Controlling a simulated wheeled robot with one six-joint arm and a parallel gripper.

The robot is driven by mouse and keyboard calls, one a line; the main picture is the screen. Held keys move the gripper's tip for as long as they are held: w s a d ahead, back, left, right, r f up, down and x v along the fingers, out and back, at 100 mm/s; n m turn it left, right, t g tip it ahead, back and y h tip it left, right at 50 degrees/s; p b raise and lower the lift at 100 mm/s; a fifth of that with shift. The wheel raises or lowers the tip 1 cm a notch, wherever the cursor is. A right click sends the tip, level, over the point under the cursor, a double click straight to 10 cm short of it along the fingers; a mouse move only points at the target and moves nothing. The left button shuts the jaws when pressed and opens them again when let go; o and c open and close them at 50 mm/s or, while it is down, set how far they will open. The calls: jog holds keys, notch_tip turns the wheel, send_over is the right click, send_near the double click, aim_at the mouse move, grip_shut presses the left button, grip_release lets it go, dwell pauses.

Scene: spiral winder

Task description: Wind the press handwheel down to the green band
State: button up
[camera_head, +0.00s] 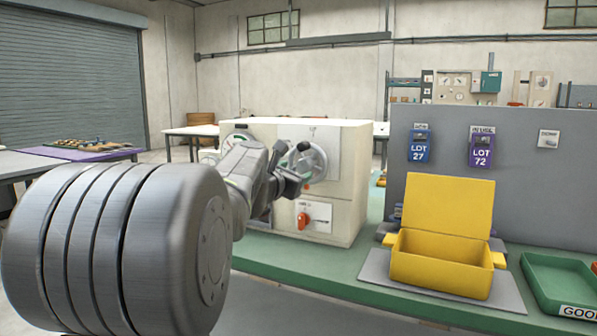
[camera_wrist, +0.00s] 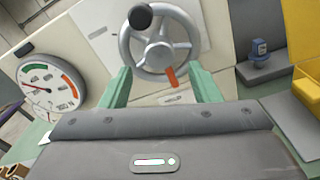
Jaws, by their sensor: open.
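The press handwheel (camera_wrist: 184,31) is a grey spoked wheel with a dark knob (camera_wrist: 141,17) at its upper left rim and an orange-red tab (camera_wrist: 168,77) at its lower edge in the wrist view. In the head view the handwheel (camera_head: 313,160) sits on the front of a cream machine, partly hidden by my arm. A round dial (camera_wrist: 48,88) with green and red bands is left of it; its needle points left. My gripper (camera_wrist: 163,80) is open, its two green fingers apart below the wheel. In the head view my gripper (camera_head: 294,176) is at the wheel's left; contact is unclear.
The cream machine (camera_head: 345,190) has a red-orange switch (camera_head: 303,220) low on its front. On the green bench (camera_head: 290,262) to the right are an open yellow box (camera_head: 440,262) and a green tray (camera_head: 560,270). A grey panel (camera_head: 520,200) stands behind them.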

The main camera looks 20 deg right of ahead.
jog(key=v, duration=1)
jog(key=shift+s, duration=0.1)
